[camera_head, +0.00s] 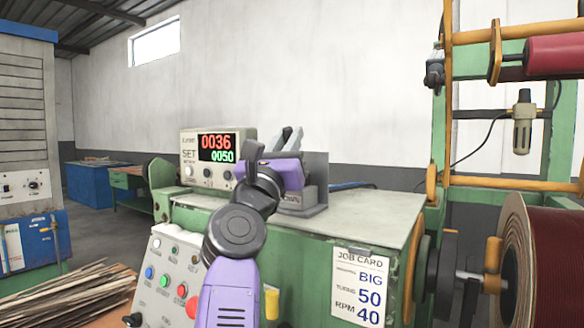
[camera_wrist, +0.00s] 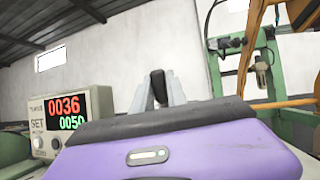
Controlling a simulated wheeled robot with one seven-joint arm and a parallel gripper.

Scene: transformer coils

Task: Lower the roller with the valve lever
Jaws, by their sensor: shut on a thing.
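My gripper (camera_head: 289,138) is above the green machine's top, its two grey fingers pointing up and away past the purple wrist. In the wrist view, my gripper (camera_wrist: 158,92) is shut on the black knob of the valve lever (camera_wrist: 158,84), which shows between the fingertips. The lever's lower part is hidden behind my wrist. A grey valve bracket (camera_head: 316,175) stands on the machine top just behind my wrist, with a partly covered label ending in "OWN". The red roller (camera_head: 557,56) is held in the orange and green frame at the upper right, well apart from my gripper.
A counter box (camera_head: 217,152) reading 0036 over 0050 stands close left of my wrist. A button panel (camera_head: 170,275) and job card (camera_head: 359,287) are on the machine's front. A large dark red coil (camera_head: 545,265) is at lower right. The machine top (camera_head: 375,215) is clear right of the bracket.

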